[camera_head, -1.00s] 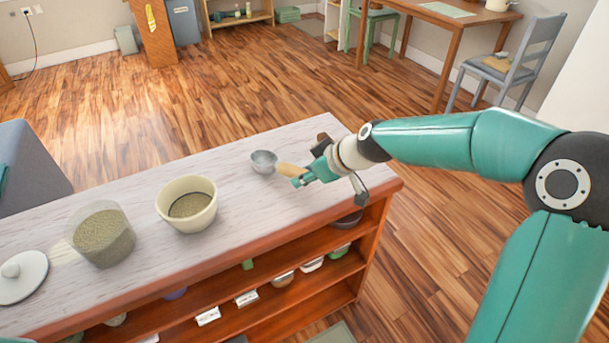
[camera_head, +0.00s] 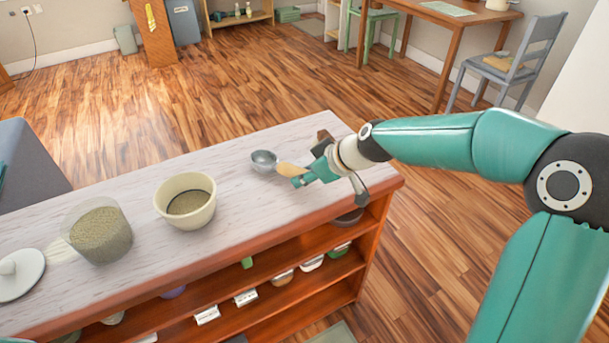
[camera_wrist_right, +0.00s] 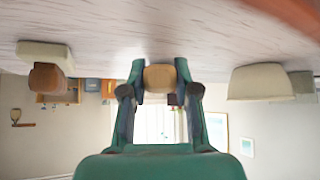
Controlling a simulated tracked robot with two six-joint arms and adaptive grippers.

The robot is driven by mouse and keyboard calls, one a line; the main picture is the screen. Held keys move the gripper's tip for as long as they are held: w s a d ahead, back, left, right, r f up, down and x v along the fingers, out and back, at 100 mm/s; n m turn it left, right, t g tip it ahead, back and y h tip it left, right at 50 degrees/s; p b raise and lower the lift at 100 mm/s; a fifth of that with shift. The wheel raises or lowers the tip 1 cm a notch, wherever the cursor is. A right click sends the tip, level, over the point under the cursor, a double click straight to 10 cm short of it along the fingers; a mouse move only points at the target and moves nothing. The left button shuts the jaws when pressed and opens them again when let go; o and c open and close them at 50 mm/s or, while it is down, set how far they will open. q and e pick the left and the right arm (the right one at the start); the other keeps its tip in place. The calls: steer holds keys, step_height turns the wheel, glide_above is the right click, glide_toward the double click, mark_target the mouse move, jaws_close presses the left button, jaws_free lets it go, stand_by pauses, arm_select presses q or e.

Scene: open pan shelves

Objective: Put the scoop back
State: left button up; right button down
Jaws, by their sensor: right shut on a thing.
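The scoop (camera_head: 263,161) has a grey metal cup and a wooden handle. Its cup is at or just above the pale countertop; I cannot tell if it touches. My right gripper (camera_head: 299,178) is shut on the handle, which also shows between the fingers in the wrist view (camera_wrist_right: 160,78). A cream bowl (camera_head: 171,214) with greenish grains inside stands left of the scoop. A clear jar (camera_head: 102,238) full of similar grains stands further left, uncovered. A white knobbed lid (camera_head: 18,272) lies at the far left. My left gripper is out of view.
The counter (camera_head: 226,222) tops an open wooden shelf unit, with several small items and white labels (camera_head: 208,315) on its lower shelves. The counter between bowl and scoop is clear. In the wrist view the bowl (camera_wrist_right: 258,82) appears upside down on the right.

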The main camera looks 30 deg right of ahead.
steer(key=shift+f, duration=0.15)
steer(key=c, duration=0.8)
jaws_free()
steer(key=shift+s, duration=0.1)
steer(key=shift+p+v, duration=0.4)
steer(key=shift+v, duration=3.55)
